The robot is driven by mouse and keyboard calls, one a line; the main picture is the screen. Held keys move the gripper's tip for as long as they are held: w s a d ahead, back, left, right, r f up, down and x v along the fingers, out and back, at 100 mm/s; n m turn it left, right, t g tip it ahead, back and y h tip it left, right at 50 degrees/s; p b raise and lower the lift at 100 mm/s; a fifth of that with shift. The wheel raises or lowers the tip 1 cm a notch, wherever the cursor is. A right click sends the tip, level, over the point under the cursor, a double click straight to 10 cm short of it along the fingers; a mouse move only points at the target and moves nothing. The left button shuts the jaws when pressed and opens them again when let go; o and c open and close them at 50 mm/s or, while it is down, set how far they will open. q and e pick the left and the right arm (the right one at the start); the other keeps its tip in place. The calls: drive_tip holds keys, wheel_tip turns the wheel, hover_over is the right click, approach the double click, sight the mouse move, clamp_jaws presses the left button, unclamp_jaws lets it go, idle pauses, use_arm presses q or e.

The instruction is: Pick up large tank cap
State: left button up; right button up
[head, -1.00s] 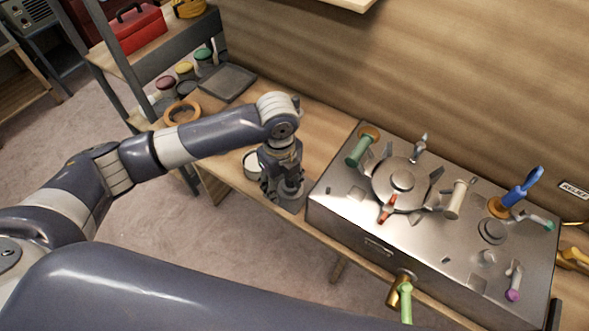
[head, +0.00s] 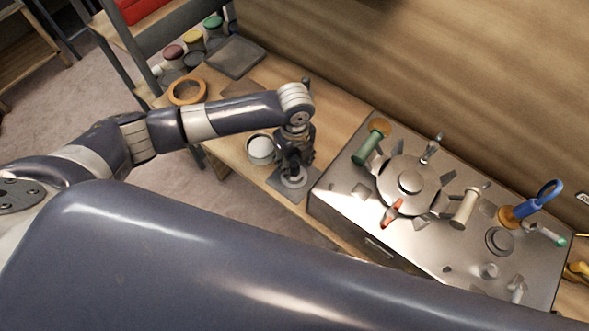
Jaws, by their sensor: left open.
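A round grey metal cap (head: 293,183), which looks like the large tank cap, lies on a dark square mat (head: 284,191) on the wooden bench, just left of the metal tank box. My left gripper (head: 294,169) points down right over this cap, with its fingers apart around or just above the cap's raised middle. The gripper partly hides the cap, and I cannot tell whether the fingers touch it. My right gripper is not in view.
The metal tank box (head: 345,205) carries a lugged round fitting (head: 411,182), a green handle (head: 366,150), a blue-handled tool (head: 540,199) and a smaller round cap (head: 499,241). A white-topped tin (head: 260,148), an orange ring (head: 187,91) and a dark tray (head: 235,57) are left on the bench (head: 340,105).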

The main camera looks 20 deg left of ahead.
sight(295, 165)
use_arm(q)
wheel_tip(295, 165, down, 3)
drive_tip(key=shift+f+p, duration=0.2)
drive_tip(key=shift+p, duration=0.15)
drive_tip(key=shift+f, duration=0.3)
drive_tip(key=shift+c, duration=0.9)
clamp_jaws()
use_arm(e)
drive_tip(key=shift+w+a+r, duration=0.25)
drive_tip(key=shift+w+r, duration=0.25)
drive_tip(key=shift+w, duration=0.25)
use_arm(q)
drive_tip(key=shift+r, duration=0.15)
